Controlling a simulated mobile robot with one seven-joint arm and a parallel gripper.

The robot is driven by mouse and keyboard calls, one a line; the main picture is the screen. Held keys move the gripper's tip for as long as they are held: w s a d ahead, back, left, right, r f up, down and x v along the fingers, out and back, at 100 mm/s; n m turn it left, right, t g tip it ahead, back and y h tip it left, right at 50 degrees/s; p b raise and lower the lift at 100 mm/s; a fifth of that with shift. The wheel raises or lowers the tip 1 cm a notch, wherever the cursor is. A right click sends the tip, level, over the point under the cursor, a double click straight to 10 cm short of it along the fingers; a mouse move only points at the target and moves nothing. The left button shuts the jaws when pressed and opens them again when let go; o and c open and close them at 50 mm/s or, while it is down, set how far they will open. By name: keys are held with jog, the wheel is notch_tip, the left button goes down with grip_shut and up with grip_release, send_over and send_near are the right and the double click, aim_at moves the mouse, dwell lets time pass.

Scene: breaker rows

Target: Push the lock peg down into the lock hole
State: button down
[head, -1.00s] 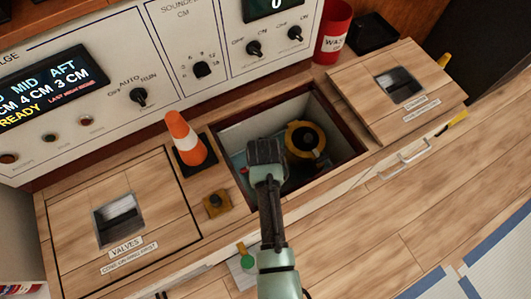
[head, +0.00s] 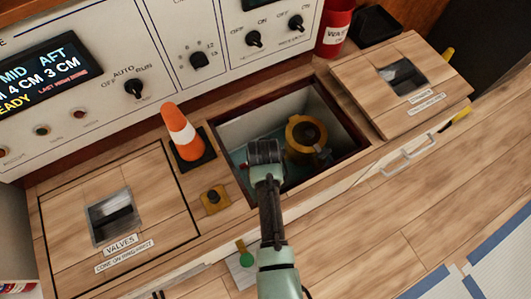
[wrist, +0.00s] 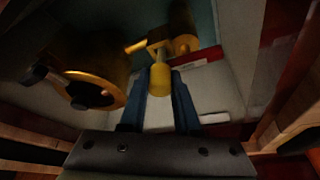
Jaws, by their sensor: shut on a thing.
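The yellow lock peg (wrist: 160,78) stands between the two blue fingers of my gripper (wrist: 161,92) in the wrist view, and the fingers are shut on it. A yellow bracket (wrist: 172,42) lies just beyond the peg, with a red-and-white label beside it. I cannot make out the lock hole or how deep the peg sits. In the head view my gripper (head: 264,152) reaches down into the open hatch (head: 240,125), and its fingertips and the peg are hidden. A round yellow fitting with a dark centre (head: 304,134) is to its right; it also shows in the wrist view (wrist: 98,85).
Hatch walls stand close around my gripper. An orange cone (head: 182,132) and a small yellow-brown block with a knob (head: 214,199) stand left of the opening. A lifted-off wooden lid (head: 430,95) lies to the right, and a valves lid (head: 150,240) lies at the left.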

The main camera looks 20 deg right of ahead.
jog(key=shift+f, duration=0.2)
jog(key=c, duration=0.5)
grip_release()
jog(key=shift+c, duration=0.2)
notch_tip(320, 180, up, 10)
jog(key=p, duration=0.6)
jog(key=shift+r+p, duration=0.2)
jog(key=shift+p, duration=0.2)
jog(key=shift+f+b, duration=0.25)
jog(key=shift+b, duration=0.55)
jog(key=s+a+r+n+p, duration=0.1)
jog(key=a+r+p, duration=0.1)
jog(key=r+p, duration=0.4)
jog(key=s+a+r+n+p, duration=0.1)
jog(key=a+r+p, duration=0.2)
jog(key=r, duration=1.1)
jog(key=shift+s+a+r+y+p, duration=0.2)
jog(key=shift+r+y+p, duration=0.1)
jog(key=shift+p, duration=1.25)
jog(key=shift+d+f, duration=0.1)
